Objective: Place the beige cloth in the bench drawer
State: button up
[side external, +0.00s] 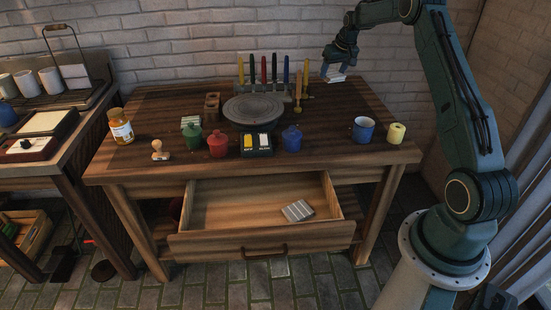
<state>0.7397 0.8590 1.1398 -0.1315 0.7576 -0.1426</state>
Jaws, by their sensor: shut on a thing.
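My gripper (338,70) is above the back right of the bench top, shut on a small, pale, flat thing. This looks like the beige cloth (336,78), folded, but it is small in the view and partly covered by the fingers. The bench drawer (235,205) is pulled open at the front of the bench, well below and to the front left of my gripper. A folded grey striped cloth (297,211) lies in its right part. The left and middle of the drawer floor are bare.
On the bench top (330,150) stand a grey turntable (252,108), a rack of upright coloured tools (268,70), red (218,146) and blue (292,139) lidded pots, a blue mug (363,129) and a yellow roll (396,133). The front right of the bench is fairly clear.

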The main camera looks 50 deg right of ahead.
jog(key=w+a+f+n+y, duration=0.1)
jog(key=w+a+f+n, duration=0.15)
jog(key=a, duration=0.45)
jog(key=w+a+f+n+y, duration=0.1)
jog(key=w+a+f+n, duration=0.2)
jog(key=a, duration=0.5)
jog(key=n+g+y, duration=0.2)
jog(key=n+y, duration=0.2)
jog(key=n, duration=1)
send_over(224, 219)
jog(key=d, duration=0.1)
notch_tip(224, 219, down, 6)
jog(key=f, duration=1.6)
jog(key=shift+s+d+f, duration=0.1)
jog(key=shift+s+f, duration=0.05)
jog(key=shift+s, duration=0.1)
jog(key=shift+f, duration=1.9)
jog(key=shift+f, duration=0.15)
jog(key=o, duration=0.9)
jog(key=shift+o, duration=0.2)
